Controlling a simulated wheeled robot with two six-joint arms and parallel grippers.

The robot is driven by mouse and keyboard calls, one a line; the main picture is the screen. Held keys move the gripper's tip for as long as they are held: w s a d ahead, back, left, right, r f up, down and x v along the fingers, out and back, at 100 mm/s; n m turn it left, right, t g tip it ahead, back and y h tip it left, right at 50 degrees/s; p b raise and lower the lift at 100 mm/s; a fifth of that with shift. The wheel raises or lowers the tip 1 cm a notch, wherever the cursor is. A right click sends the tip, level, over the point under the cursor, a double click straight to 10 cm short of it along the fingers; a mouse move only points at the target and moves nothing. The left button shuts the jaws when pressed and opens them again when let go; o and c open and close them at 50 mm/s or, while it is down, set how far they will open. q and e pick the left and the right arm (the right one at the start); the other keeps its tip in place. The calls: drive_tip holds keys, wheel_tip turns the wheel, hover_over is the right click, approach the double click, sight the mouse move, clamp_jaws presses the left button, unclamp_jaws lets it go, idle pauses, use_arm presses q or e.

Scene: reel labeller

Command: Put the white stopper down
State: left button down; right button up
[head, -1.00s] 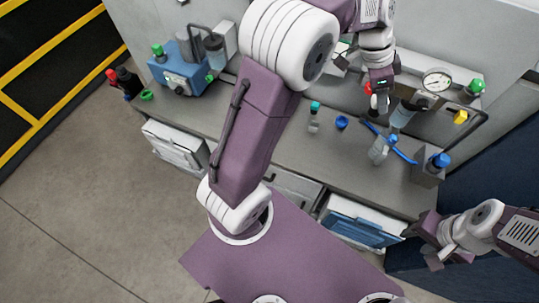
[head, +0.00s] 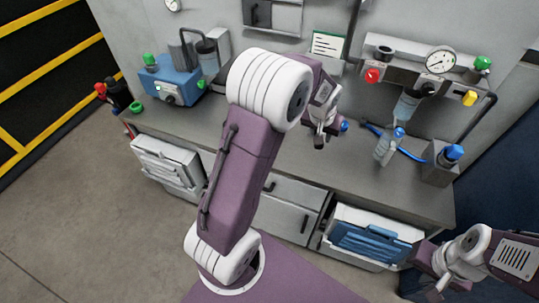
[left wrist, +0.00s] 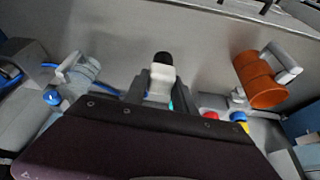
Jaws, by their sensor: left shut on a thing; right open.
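My left gripper (head: 320,142) hangs over the grey bench, left of the clear bottle. In the left wrist view the left gripper (left wrist: 162,92) is shut on the white stopper (left wrist: 162,76), a small white piece with a black end, held between the dark fingers. In the head view I cannot make out the stopper at the fingertips. Whether it touches the bench is unclear. A bit of teal (left wrist: 171,105) shows just behind it. My right gripper (head: 430,274) is open and empty at the lower right, away from the bench.
A blue cap (head: 343,126) lies close to the left gripper. The clear blue-capped bottle (head: 387,147) stands to the right by a blue hose. A gauge (head: 440,60) and red knob (head: 372,76) are behind. An orange cylinder (left wrist: 258,82) shows in the wrist view. Bare bench lies in front.

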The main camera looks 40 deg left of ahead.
use_arm(q)
drive_tip(key=w+a+f+n+b, duration=0.1)
drive_tip(key=w+a+f+b, duration=0.1)
drive_tip(key=w+f, duration=0.35)
drive_tip(key=a+f+p, duration=0.1)
drive_tip(key=a+f, duration=0.1)
drive_tip(key=a, duration=0.1)
drive_tip(key=s+a+f, duration=0.1)
drive_tip(key=a+f, duration=0.2)
drive_tip(key=a, duration=0.1)
drive_tip(key=s+a+f+p, duration=0.1)
drive_tip(key=a+f, duration=0.2)
drive_tip(key=a, duration=0.1)
drive_tip(key=shift+a+f+p, duration=0.1)
drive_tip(key=shift+f+p, duration=0.15)
drive_tip(key=shift+p, duration=0.05)
drive_tip(key=shift+w+a+f, duration=0.1)
drive_tip(key=shift+f, duration=0.25)
use_arm(e)
drive_tip(key=shift+w+a+f, duration=0.15)
drive_tip(key=shift+w+f, duration=0.1)
drive_tip(key=shift+w, duration=0.05)
use_arm(q)
drive_tip(key=shift+f, duration=0.15)
drive_tip(key=c, duration=1.1)
unclamp_jaws()
drive_tip(key=shift+o, duration=0.4)
use_arm(e)
drive_tip(key=shift+f, duration=0.15)
